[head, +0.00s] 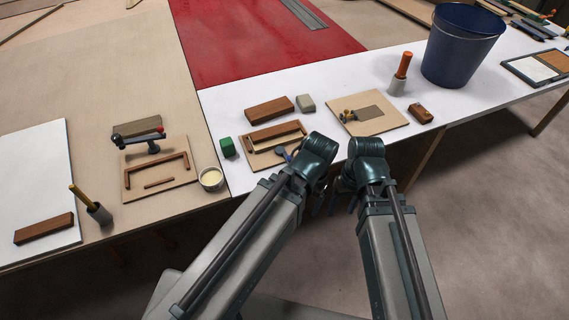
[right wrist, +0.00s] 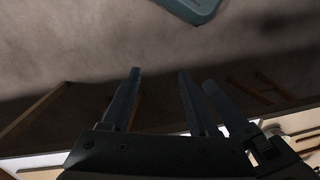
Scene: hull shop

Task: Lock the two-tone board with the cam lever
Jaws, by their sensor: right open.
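A pale fixture board with brown rails (head: 251,160) lies near the front edge of the white table, with a lighter strip inside the rails. A small blue piece (head: 282,153), possibly the cam lever, shows at its front, partly behind my left arm. I cannot tell for sure which piece is the two-tone board. My right gripper (head: 350,203) is in front of the table edge, apart from the fixture; in the right wrist view (right wrist: 157,88) its fingers are apart with nothing between them. My left gripper (head: 321,198) is beside it, its fingers mostly hidden by the wrist.
A brown block (head: 269,109), a grey block (head: 306,103) and a green block (head: 227,147) stand around the fixture. A second railed board (head: 133,195) and a cup (head: 211,179) are left.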

